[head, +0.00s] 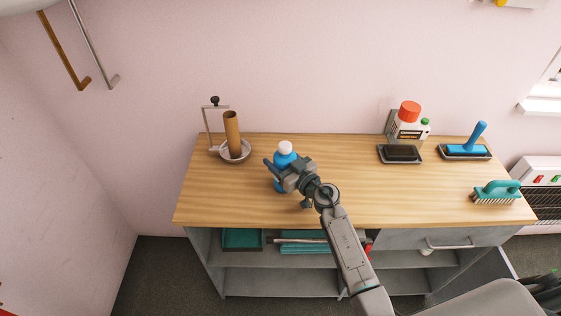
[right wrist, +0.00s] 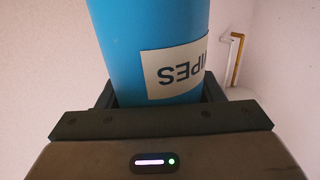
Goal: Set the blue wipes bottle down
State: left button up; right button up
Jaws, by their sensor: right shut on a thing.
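The blue wipes bottle (head: 283,159) has a white cap and stands upright over the left-middle part of the wooden tabletop (head: 340,170). My right gripper (head: 281,179) is shut around its body. I cannot tell for sure whether its base touches the wood, since the gripper hides its lower part. In the right wrist view the blue bottle (right wrist: 125,45) fills the space between the fingers, with its label upside down. My left gripper is not in view.
The middle tabletop is clear.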

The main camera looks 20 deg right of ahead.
jog(key=shift+r, duration=0.15)
jog(key=shift+s, duration=0.15)
jog(key=o, duration=1.2)
jog(key=shift+f, duration=0.2)
jog(key=shift+r, duration=0.1)
jog(key=shift+r, duration=0.15)
jog(key=v, duration=1.2)
jog(key=shift+d, duration=0.1)
